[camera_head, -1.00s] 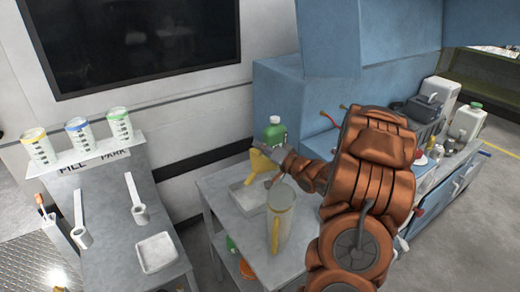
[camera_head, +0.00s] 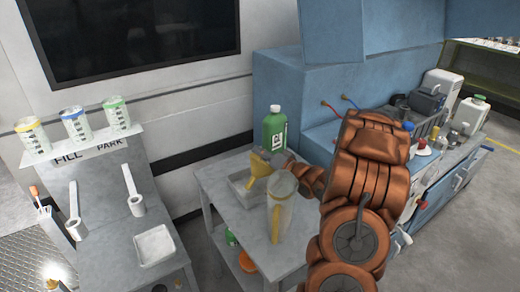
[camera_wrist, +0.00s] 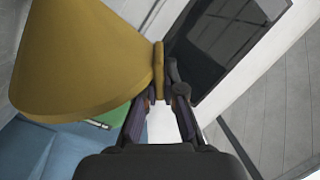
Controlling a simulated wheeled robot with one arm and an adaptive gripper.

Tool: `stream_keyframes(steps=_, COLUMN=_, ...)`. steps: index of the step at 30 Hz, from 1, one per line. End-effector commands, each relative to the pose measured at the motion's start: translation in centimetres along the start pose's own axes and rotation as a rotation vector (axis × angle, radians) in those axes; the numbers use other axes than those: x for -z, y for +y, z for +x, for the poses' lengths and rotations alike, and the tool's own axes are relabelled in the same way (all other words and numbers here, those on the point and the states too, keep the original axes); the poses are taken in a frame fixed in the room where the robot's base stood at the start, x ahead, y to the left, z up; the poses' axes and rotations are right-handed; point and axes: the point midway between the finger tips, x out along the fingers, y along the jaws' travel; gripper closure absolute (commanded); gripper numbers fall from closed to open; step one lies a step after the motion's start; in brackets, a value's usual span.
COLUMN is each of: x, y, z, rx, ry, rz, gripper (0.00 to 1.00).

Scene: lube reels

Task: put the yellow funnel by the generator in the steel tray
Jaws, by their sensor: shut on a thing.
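The yellow funnel (camera_head: 260,165) is over the steel tray (camera_head: 237,188), which sits on the grey side table. Its narrow end points down towards the tray; I cannot tell whether it touches it. My gripper (camera_head: 276,160) is at the funnel's right side, partly hidden by my own arm. In the wrist view, my gripper (camera_wrist: 165,92) is shut on the funnel (camera_wrist: 85,55) at its rim-like edge, with the wide cone filling the upper left.
A green bottle (camera_head: 274,130) stands behind the funnel. The fill stand (camera_head: 110,215) is at the left, with a gap between it and the table. Blue cabinets are at the right.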

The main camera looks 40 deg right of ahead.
Motion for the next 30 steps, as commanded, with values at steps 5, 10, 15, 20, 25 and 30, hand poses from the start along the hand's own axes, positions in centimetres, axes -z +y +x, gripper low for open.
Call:
stream_keyframes(steps=5, x=-0.52, y=0.68, z=-0.01, rx=0.000, ry=0.000, rz=0.000, gripper=1.00)
stream_keyframes(steps=10, x=-0.60, y=0.79, z=-0.01, rx=0.000, ry=0.001, rz=-0.001, gripper=1.00)
stream_keyframes(steps=15, x=-0.59, y=0.79, z=-0.01, rx=0.000, ry=0.001, rz=-0.001, gripper=0.90)
stream_keyframes(steps=20, x=-0.60, y=0.80, z=-0.01, rx=0.000, ry=0.001, rz=-0.001, gripper=0.73)
stream_keyframes(steps=25, x=-0.61, y=0.80, z=-0.01, rx=-0.001, ry=0.001, rz=-0.001, gripper=0.63)
stream_keyframes(steps=30, x=-0.62, y=0.81, z=-0.01, rx=-0.001, ry=0.000, rz=0.000, gripper=0.63)
